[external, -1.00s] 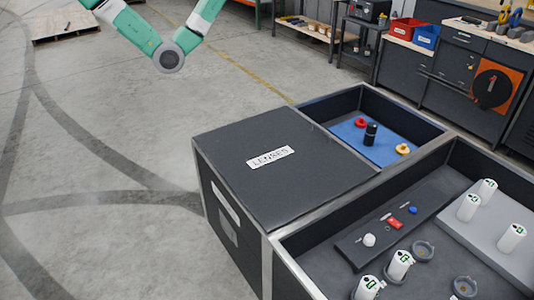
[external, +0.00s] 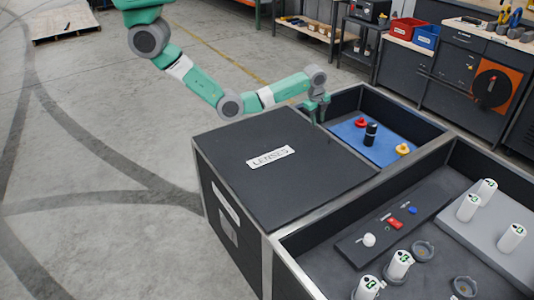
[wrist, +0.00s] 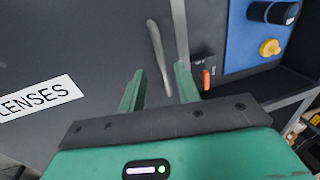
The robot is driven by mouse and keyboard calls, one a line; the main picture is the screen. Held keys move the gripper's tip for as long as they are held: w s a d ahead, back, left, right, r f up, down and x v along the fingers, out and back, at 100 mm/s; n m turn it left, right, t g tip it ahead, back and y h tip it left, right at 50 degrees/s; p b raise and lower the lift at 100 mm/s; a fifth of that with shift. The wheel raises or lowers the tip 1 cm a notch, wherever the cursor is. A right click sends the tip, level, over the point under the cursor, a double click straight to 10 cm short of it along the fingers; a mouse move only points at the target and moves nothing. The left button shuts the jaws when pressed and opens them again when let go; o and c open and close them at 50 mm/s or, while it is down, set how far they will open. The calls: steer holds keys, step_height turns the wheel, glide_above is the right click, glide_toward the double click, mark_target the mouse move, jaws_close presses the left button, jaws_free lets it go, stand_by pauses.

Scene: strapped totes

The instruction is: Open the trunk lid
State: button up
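The trunk lid (external: 285,178) is a flat black panel with a white LENSES label (external: 271,156). It lies closed over its compartment. In the wrist view the lid (wrist: 90,45) fills the left, and a slim grey bar-like handle (wrist: 158,52) lies near its right edge. My gripper (external: 319,110) is over the lid's far right edge, pointing down. In the wrist view my gripper (wrist: 160,84) has its two green fingers apart with nothing held between them. The handle is just beyond the fingertips in that picture; I cannot tell the height gap.
Right of the lid is an open compartment with a blue mat (external: 349,136), a black cylinder (external: 371,133), a red knob (external: 361,122) and a yellow knob (external: 402,149). A larger open tote (external: 300,238) in front holds several white canisters. A small orange-red part (wrist: 206,79) is near the right finger.

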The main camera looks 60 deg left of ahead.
mark_target(319, 128)
steer(key=f, duration=0.1)
steer(key=f+b, duration=0.1)
steer(key=f, duration=0.1)
steer(key=shift+w+f, duration=0.15)
steer(key=shift+w, duration=0.25)
jaws_close()
